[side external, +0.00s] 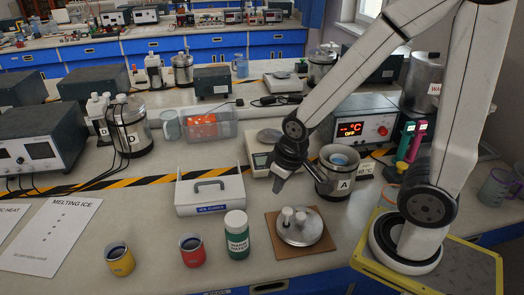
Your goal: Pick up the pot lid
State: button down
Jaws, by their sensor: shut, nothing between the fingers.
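The pot lid (300,228) is a round silver metal disc with small upright knobs on top. It lies flat on a brown square board (270,252) near the bench's front edge. My gripper (279,186) is shut and empty. It points down above the bench, up and to the left of the lid and apart from it.
A red cup (192,252) and yellow cup (120,262) stand further left. The white box with a grey handle (208,202) is behind the jar. A heater unit (362,133) stands behind pot A.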

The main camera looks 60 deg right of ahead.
jog(key=shift+c, duration=1)
grip_release()
jog(key=m+g, duration=0.2)
jog(key=m, duration=1.4)
send_over(301, 215)
jog(key=f, duration=0.5)
jog(key=a+f, duration=0.1)
jog(key=f, duration=0.1)
jog(key=shift+w+f, duration=0.2)
jog(key=shift+w, duration=0.1)
jog(key=shift+s+d+f+m+g, duration=0.3)
jog(key=shift+d+f+m, duration=0.15)
jog(key=shift+m, duration=0.55)
jog(key=shift+f, duration=1.3)
